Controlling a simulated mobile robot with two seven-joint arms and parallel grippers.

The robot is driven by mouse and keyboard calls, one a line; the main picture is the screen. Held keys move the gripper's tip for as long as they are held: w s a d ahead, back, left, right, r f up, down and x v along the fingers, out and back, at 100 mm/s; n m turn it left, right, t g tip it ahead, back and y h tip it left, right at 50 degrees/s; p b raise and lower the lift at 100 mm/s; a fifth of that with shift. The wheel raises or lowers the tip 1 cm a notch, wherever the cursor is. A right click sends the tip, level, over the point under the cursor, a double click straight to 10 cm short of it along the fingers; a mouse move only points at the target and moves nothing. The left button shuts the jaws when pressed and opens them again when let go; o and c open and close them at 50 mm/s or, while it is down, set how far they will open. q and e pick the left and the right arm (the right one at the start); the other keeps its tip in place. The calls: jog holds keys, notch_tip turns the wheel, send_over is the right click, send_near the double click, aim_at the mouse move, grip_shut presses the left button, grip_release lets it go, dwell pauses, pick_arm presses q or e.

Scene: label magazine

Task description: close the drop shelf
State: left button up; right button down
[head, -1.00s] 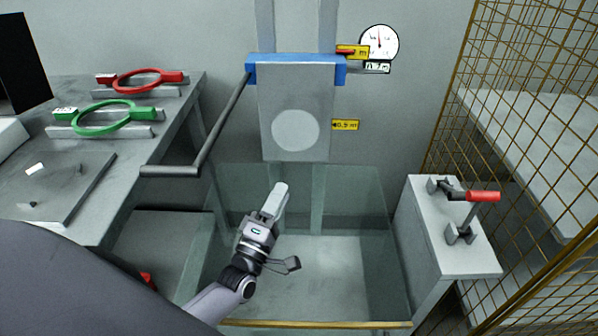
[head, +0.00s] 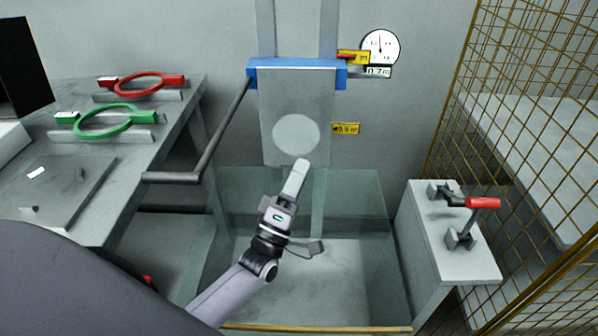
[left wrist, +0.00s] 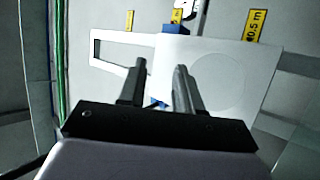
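A grey plate (head: 296,95) with a pale disc hangs upright below a blue crossbar (head: 295,73) on the back wall; nothing is marked as the drop shelf, and this plate may be it. A dark bent bar (head: 224,130) runs from the crossbar's left end towards me. My left gripper (head: 300,170) overlaps the plate's lower edge in the head view; I cannot tell whether it touches. In the left wrist view, its two fingers (left wrist: 160,85) are apart with nothing visible between them, and the plate (left wrist: 220,80) lies beyond. My right gripper is not in view.
A glass-walled bin (head: 350,270) lies below the plate. A bench (head: 185,120) with red and green ring handles stands left. A grey box (head: 440,230) with a red-handled clamp (head: 480,203) and a wire cage (head: 520,120) stand right. A gauge (head: 379,47) hangs beside the crossbar.

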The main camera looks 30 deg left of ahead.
pick_arm(q)
jog(key=shift+c, duration=0.3)
grip_shut()
dwell(1.1)
jog(key=shift+o, duration=0.3)
grip_release()
jog(key=b+v, duration=0.1)
jog(key=v, duration=0.6)
jog(key=shift+b, duration=0.3)
